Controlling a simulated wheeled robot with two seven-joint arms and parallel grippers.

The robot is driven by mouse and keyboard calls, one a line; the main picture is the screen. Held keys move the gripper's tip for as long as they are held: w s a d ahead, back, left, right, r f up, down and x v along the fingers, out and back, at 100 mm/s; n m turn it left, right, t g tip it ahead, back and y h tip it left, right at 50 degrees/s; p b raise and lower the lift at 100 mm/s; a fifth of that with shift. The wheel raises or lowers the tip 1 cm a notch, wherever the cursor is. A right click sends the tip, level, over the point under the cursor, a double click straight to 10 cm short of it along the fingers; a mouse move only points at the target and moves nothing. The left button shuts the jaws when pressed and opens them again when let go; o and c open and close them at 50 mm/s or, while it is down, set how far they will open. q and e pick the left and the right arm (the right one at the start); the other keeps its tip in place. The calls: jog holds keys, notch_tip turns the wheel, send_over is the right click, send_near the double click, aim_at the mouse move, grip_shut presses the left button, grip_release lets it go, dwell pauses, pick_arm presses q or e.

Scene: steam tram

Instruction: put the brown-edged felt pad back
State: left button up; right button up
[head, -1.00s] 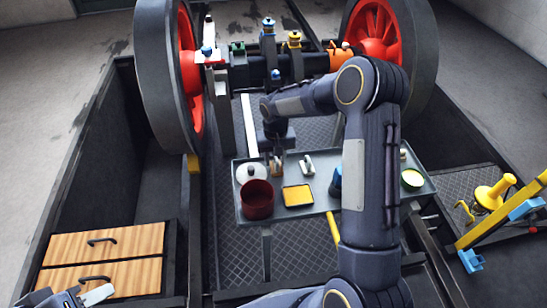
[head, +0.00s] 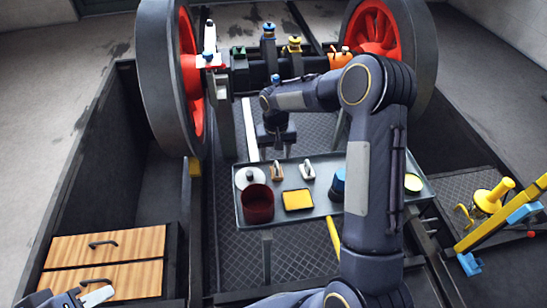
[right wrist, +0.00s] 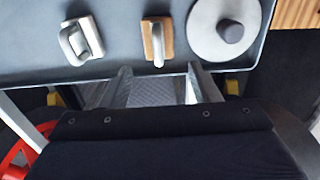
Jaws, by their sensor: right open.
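The brown-edged felt pad (head: 277,172) lies on the grey tray (head: 318,211) near its back edge, its pale handle up. In the right wrist view the pad (right wrist: 157,40) sits between a grey-edged pad (right wrist: 81,41) and a round grey lid (right wrist: 224,28). My right gripper (head: 277,150) is just behind the pad, apart from it. In the right wrist view my right gripper (right wrist: 158,76) is open, with nothing between its fingers. My left gripper (head: 82,298) is at the bottom left, partly cut off; its opening is unclear.
The tray also holds a dark red pot (head: 257,203), a yellow square pad (head: 297,200) and a blue object (head: 337,184) partly behind my right arm. Large red-hubbed wheels (head: 168,75) and an axle stand behind. Wooden drawers (head: 107,245) are at lower left.

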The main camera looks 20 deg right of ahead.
jog(key=s+r+t+y+p, duration=0.1)
jog(key=s+r, duration=0.3)
jog(key=r, duration=0.4)
jog(key=s+r+p, duration=0.1)
jog(key=s+r, duration=0.2)
jog(key=r, duration=0.5)
jog(key=s+a+r+t+y, duration=0.1)
jog(key=s+a+t, duration=0.1)
jog(key=s, duration=1)
jog(key=s+a+r+n+t+y, duration=0.1)
jog(key=s+a+t, duration=0.1)
jog(key=s, duration=1)
jog(key=shift+a+r+t+y, duration=0.3)
jog(key=shift+a+r+y, duration=0.1)
jog(key=shift+a, duration=0.15)
notch_tip(320, 180, up, 25)
jog(key=p, duration=2.5)
jog(key=shift+r, duration=0.15)
